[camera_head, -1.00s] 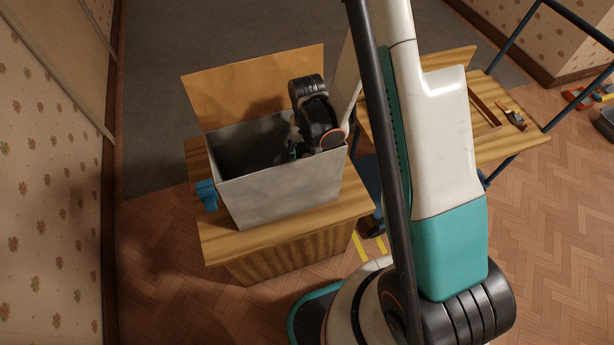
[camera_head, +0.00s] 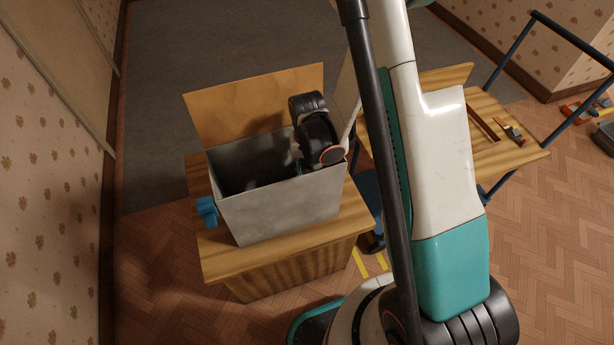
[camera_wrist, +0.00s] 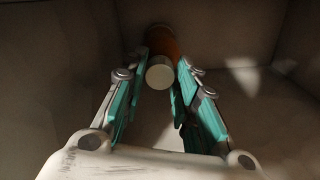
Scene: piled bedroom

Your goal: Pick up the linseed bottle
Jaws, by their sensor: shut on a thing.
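The linseed bottle shows in the wrist view as an orange-brown bottle (camera_wrist: 163,40) with a pale round cap facing the camera. It is inside a deep grey metal box (camera_head: 285,208). My gripper (camera_wrist: 162,78) reaches down into the box with its two teal-lined fingers on either side of the bottle, shut on it. In the head view the gripper's fingers and the bottle are mostly hidden by the box wall and my black wrist. Whether the bottle touches the box floor is unclear.
The box stands on a wooden cabinet (camera_head: 225,262) with a wooden panel (camera_head: 255,100) behind it. A blue clamp-like item (camera_head: 206,211) is at its left side. A wooden-topped trolley (camera_head: 500,155) with blue rails stands to the right. Grey carpet (camera_head: 220,45) lies behind.

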